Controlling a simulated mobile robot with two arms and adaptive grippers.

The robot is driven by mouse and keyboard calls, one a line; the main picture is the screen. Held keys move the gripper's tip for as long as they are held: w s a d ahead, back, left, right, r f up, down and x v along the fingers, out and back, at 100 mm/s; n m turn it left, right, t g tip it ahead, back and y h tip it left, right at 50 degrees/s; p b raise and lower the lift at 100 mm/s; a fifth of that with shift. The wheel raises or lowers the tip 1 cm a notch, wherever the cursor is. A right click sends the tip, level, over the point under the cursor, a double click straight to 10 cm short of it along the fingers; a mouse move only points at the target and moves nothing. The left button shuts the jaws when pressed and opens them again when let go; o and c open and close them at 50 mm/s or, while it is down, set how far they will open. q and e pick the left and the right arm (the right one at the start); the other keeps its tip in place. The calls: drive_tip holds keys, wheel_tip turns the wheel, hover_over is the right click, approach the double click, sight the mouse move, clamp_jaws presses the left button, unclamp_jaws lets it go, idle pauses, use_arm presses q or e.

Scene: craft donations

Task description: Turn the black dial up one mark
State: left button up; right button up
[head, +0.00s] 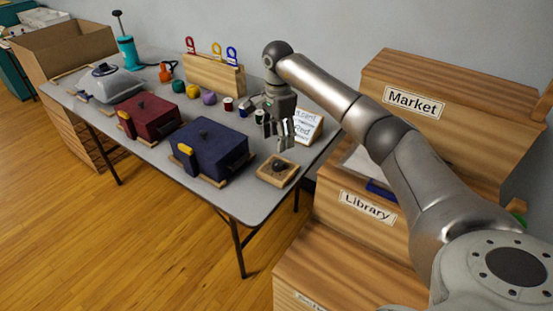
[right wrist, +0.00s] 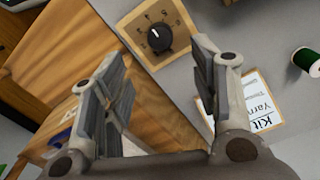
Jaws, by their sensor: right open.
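The black dial (head: 280,166) sits on a square wooden base (head: 268,178) at the near right corner of the grey table. In the right wrist view the dial (right wrist: 159,38) shows a white pointer line, with numbered marks around it on the wooden base (right wrist: 180,17). My right gripper (head: 280,143) is above the table, just beyond the dial in the head view, fingers pointing down. In the right wrist view its fingers (right wrist: 163,90) are spread apart and empty, and the dial lies beyond them, untouched. My left gripper is not in view.
A blue box (head: 215,148) and a red box (head: 150,115) stand left of the dial. A written card (head: 308,126) and thread spools (head: 260,116) are close to my right gripper. Wooden crates labelled Library (head: 345,190) and Market (head: 440,90) stand to the right.

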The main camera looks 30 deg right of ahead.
sight(278, 163)
wheel_tip(278, 163, down, 9)
drive_tip(key=shift+f, duration=0.2)
drive_tip(key=shift+c, duration=0.2)
drive_tip(key=c, duration=1)
drive_tip(key=shift+c, duration=0.2)
drive_tip(key=shift+m, duration=0.3)
drive_tip(key=m+p, duration=0.1)
drive_tip(key=m, duration=0.7)
drive_tip(key=shift+p, duration=0.3)
